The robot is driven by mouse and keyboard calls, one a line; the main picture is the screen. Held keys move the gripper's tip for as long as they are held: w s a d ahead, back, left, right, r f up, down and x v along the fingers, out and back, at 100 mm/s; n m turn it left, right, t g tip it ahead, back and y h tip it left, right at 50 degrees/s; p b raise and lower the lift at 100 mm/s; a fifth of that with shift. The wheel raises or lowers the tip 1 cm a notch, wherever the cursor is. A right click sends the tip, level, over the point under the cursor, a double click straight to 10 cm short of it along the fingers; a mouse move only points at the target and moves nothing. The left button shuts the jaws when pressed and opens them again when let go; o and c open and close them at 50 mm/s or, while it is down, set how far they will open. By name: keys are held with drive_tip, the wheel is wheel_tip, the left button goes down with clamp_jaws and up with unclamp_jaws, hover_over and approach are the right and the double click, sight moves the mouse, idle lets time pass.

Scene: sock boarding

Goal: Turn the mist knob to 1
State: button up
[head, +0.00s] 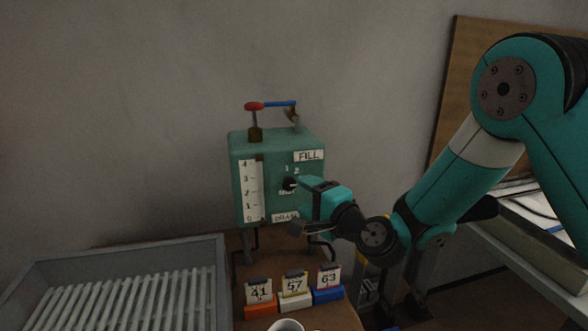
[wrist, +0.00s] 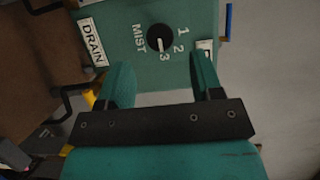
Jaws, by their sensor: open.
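The mist knob (head: 289,183) is a round black dial with a white pointer on the front of a teal machine box (head: 275,151). In the wrist view the knob (wrist: 156,33) shows with MIST and the numbers 1, 2 and 3 around it, and its pointer is at about 3. My gripper (head: 303,204) is in front of the box, just right of and below the knob, partly covering the panel. In the wrist view my gripper (wrist: 160,62) has its two fingers apart with nothing between them, and the knob lies beyond the fingertips.
Numbered cards (head: 293,285) stand below. A grey slatted tray (head: 110,290) is at left.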

sight(291, 185)
drive_tip(key=p+x, duration=0.2)
drive_tip(key=x, duration=0.3)
drive_tip(key=c, duration=0.9)
